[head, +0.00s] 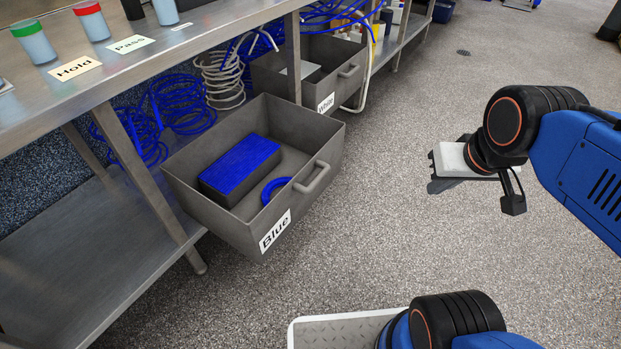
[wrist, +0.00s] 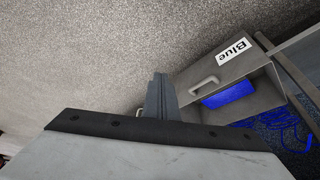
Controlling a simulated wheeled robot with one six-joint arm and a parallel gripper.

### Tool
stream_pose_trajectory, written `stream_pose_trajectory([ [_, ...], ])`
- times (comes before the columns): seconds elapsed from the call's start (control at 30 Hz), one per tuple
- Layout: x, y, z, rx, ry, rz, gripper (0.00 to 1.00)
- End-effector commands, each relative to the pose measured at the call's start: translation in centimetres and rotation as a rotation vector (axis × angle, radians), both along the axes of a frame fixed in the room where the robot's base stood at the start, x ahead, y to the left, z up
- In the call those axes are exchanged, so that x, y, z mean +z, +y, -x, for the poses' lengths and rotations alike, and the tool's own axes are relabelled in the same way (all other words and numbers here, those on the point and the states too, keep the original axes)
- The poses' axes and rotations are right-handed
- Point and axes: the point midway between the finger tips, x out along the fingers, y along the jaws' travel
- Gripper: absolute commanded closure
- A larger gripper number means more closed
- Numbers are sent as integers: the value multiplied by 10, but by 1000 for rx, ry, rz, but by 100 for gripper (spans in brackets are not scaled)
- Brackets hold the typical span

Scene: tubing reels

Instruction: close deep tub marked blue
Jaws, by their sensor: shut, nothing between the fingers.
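The deep grey tub marked Blue (head: 228,219) is pulled out from under the steel bench, its front handle (head: 312,178) facing the aisle. Inside lie a dark box with a blue top (head: 240,166) and a blue ring (head: 275,190). In the wrist view the tub (wrist: 228,68) is at the upper right, with its handle (wrist: 204,86) just right of the fingers. My gripper (head: 436,171) is right of the tub in the head view, apart from it, over open floor. In the wrist view its fingers (wrist: 160,90) are together and empty.
A second grey tub marked White (head: 328,102) is beyond the Blue one, also sticking out. A bench leg (head: 150,190) stands left of the Blue tub. Blue tubing coils (head: 180,105) lie on the lower shelf. The floor (head: 400,235) between tub and gripper is clear.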

Motion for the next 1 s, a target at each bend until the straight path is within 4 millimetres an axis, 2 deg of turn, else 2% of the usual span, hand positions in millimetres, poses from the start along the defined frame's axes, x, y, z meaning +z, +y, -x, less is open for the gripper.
stream_pose_trajectory([
  [0.23,-3,22,-52,-295,52,-194,100],
  [0.53,-18,53,-122,-726,146,-431,100],
  [0.77,-40,77,-175,-1076,232,-585,100],
  [1.0,-72,103,-229,-1459,325,-716,100],
])
